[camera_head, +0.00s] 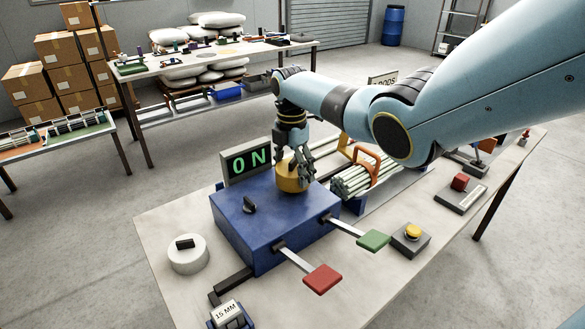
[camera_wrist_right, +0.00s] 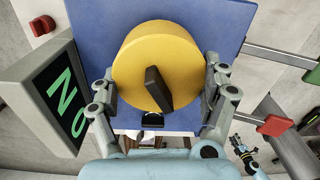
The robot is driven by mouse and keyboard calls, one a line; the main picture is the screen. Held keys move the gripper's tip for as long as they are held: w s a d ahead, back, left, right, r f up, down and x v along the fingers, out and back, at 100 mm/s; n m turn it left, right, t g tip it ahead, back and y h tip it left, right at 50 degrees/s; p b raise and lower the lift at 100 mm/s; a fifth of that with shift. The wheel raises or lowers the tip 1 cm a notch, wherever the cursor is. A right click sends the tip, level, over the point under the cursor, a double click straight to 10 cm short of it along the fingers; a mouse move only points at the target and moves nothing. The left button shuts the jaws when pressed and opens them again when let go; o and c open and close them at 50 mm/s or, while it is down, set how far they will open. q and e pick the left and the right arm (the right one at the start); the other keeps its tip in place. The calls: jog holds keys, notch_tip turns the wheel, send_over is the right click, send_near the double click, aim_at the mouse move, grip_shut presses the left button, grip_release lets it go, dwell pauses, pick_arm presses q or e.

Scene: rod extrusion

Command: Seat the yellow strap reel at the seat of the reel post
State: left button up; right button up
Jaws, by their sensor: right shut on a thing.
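The yellow strap reel (camera_head: 289,181) is a thick round drum over the top of the blue machine box (camera_head: 243,236), near its back edge. In the right wrist view the reel (camera_wrist_right: 135,75) shows its round face with a dark bar grip on it. My right gripper (camera_head: 295,168) is shut on the reel, a finger on each side in the wrist view (camera_wrist_right: 161,88). The reel post and its seat cannot be made out; the reel may cover them. I cannot tell whether the reel touches the box. My left gripper (camera_wrist_right: 243,150) appears small at the wrist view's lower right.
Red (camera_head: 322,278) and green (camera_head: 374,240) paddles stick out in front. A pale drum with a dark grip (camera_head: 187,256) sits left. Bundled rods (camera_head: 355,179) and a yellow button (camera_head: 412,231) are right.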

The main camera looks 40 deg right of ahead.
jog(key=shift+f+b, duration=0.6)
jog(key=shift+f, duration=0.2)
jog(key=o, duration=1.3)
notch_tip(320, 180, up, 12)
jog(key=shift+w+r, duration=0.1)
jog(key=shift+w, duration=0.05)
notch_tip(320, 180, up, 9)
jog(key=p, duration=0.9)
